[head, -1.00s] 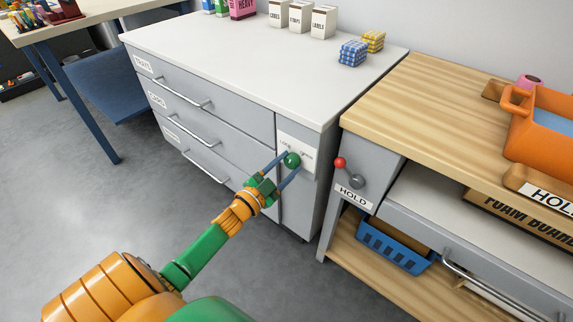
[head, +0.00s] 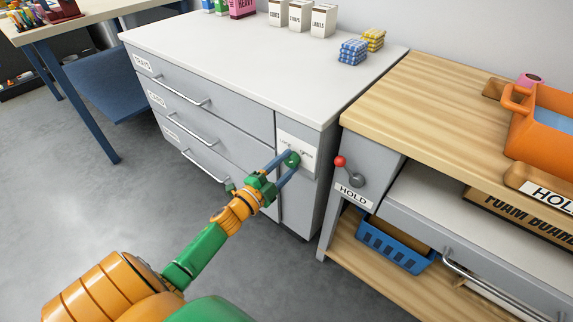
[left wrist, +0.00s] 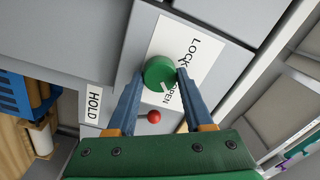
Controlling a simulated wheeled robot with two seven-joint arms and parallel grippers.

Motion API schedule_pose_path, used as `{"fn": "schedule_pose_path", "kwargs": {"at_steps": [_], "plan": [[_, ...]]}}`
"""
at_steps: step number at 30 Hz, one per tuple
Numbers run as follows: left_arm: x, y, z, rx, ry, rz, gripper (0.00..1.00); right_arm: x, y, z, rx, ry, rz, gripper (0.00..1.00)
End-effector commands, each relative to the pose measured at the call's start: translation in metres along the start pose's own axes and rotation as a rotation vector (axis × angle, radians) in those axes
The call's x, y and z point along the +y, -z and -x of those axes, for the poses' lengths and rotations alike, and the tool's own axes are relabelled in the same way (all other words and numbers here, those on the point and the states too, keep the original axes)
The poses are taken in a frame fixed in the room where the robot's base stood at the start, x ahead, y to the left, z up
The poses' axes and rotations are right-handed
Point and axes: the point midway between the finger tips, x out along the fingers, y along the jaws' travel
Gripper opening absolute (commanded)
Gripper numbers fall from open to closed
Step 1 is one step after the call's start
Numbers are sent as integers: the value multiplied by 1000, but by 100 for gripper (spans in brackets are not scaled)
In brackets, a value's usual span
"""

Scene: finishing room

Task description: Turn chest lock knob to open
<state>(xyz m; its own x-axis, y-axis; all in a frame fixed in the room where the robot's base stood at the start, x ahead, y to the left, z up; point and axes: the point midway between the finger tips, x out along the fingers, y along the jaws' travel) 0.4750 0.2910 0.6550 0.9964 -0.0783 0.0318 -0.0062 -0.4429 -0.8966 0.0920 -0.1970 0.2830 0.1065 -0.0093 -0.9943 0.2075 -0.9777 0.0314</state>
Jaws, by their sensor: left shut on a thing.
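The green lock knob (head: 292,159) sits on a white label plate (head: 297,143) on the chest's (head: 240,128) narrow right front panel. My left gripper (head: 286,164) is shut on the knob, one blue finger on each side. In the left wrist view the knob (left wrist: 158,71) shows between the fingertips (left wrist: 158,84). A white mark on its face points down and right, toward the word OPEN. The word LOCK stands at the upper part of the plate. My right gripper is not in view.
The chest's drawers with bar handles (head: 188,102) look closed. A workbench (head: 440,100) stands close on the right, with a red-balled lever (head: 340,162) above a HOLD sign (head: 353,197) and a blue basket (head: 392,247) below. Small boxes (head: 323,20) stand on the chest top.

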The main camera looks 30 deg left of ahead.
Motion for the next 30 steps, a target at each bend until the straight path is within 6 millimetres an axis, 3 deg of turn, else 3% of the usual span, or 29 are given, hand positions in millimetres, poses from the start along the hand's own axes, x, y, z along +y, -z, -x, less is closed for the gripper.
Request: {"fn": "schedule_pose_path", "kwargs": {"at_steps": [10,11,14,23,30], "plan": [[0,0,0,0,-1,-4,0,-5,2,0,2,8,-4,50],[0,0,0,0,-1,-4,57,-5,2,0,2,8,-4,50],[0,0,0,0,-1,-4,82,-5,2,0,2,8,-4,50],[0,0,3,0,-1,-2,82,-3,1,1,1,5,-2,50],[0,0,50,-3,-5,-3,82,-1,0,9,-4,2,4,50]]}}
